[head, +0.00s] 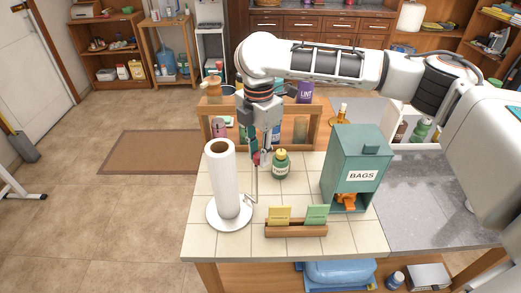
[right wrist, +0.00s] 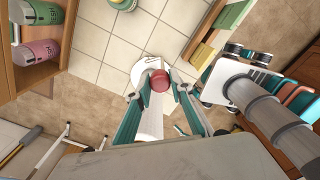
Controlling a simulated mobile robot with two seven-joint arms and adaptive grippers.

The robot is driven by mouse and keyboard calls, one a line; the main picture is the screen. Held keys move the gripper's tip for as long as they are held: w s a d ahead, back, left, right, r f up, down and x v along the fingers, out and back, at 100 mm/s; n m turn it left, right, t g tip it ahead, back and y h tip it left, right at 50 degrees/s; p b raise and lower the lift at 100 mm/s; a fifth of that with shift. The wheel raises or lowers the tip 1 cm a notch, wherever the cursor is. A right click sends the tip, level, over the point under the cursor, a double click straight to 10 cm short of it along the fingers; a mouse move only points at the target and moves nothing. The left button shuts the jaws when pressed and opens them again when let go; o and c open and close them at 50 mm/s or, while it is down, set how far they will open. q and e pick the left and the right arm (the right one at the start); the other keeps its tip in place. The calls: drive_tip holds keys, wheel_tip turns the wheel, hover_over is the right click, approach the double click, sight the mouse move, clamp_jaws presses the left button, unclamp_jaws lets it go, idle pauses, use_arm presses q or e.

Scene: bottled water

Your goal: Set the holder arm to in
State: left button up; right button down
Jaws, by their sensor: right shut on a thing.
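The paper towel holder stands at the left of the tiled counter, with a white roll (head: 223,180) upright on its round white base (head: 229,216). Its thin metal holder arm (head: 254,190) rises at the right side of the roll, apart from it, and ends in a red knob (head: 256,158). My right gripper (head: 262,160) points down from above and is shut on the red knob. In the right wrist view the knob (right wrist: 159,80) sits between the fingertips of my right gripper (right wrist: 158,92), with the roll (right wrist: 150,120) behind. My left gripper is not in view.
A green bags box (head: 353,168) is farther right. Bare tiles (head: 208,240) show at the front left.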

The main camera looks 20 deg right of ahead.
drive_tip(key=shift+s+a+m, duration=0.25)
drive_tip(key=shift+a+m, duration=0.45)
drive_tip(key=shift+m, duration=0.95)
drive_tip(key=shift+s+a+m, duration=0.2)
drive_tip(key=shift+a+m, duration=0.45)
drive_tip(key=shift+m, duration=0.95)
drive_tip(key=shift+s+a+m, duration=0.25)
drive_tip(key=shift+a+m, duration=0.45)
drive_tip(key=shift+m, duration=0.95)
drive_tip(key=c, duration=1.8)
unclamp_jaws()
wheel_tip(320, 180, up, 12)
drive_tip(key=shift+r, duration=0.1)
